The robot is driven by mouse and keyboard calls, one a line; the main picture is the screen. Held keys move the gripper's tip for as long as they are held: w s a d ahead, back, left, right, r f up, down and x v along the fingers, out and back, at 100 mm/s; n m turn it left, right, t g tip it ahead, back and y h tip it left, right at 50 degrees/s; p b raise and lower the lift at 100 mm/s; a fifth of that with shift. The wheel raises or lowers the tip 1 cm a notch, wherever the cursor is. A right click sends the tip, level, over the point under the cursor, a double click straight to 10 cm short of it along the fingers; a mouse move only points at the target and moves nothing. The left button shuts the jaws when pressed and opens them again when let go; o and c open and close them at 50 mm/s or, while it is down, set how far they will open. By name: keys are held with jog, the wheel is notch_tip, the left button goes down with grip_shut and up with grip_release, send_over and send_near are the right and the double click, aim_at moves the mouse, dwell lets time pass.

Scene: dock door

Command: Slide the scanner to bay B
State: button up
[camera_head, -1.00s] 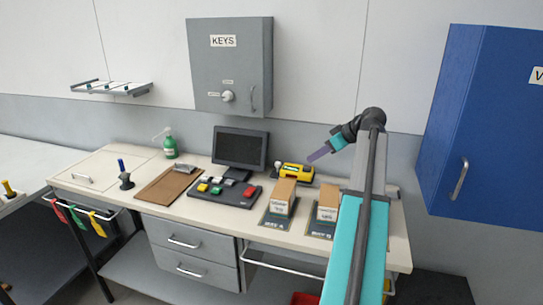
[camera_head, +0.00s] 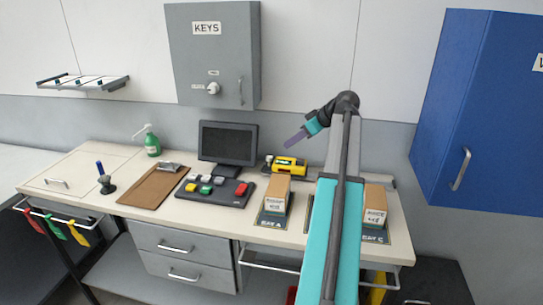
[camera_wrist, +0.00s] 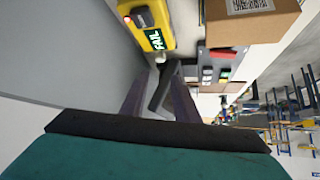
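The yellow scanner (camera_head: 290,166) sits at the back of the bench, right of the monitor, by a rail along the wall. In the wrist view the scanner (camera_wrist: 150,25) is at upper left, with a display reading FAIL and a pale knob at its near end. Bay A's plate (camera_head: 271,221) is in front of it with a cardboard box on it. Bay C's plate (camera_head: 375,236) is at the right. Bay B is hidden behind my arm. My gripper (camera_head: 289,144) is above and behind the scanner, not touching it. In the wrist view its purple fingers (camera_wrist: 157,88) are apart and empty.
A monitor (camera_head: 228,142), a button panel (camera_head: 215,191) and a clipboard (camera_head: 152,189) stand to the left. Boxes stand on bays A (camera_head: 276,193) and C (camera_head: 374,207). A blue cabinet (camera_head: 480,110) hangs at right; a grey key cabinet (camera_head: 212,60) hangs above.

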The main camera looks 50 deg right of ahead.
aim_at(270, 157)
jog(key=shift+p+x, duration=2.05)
jog(key=shift+x, duration=4.8)
grip_shut()
jog(key=shift+r, duration=0.1)
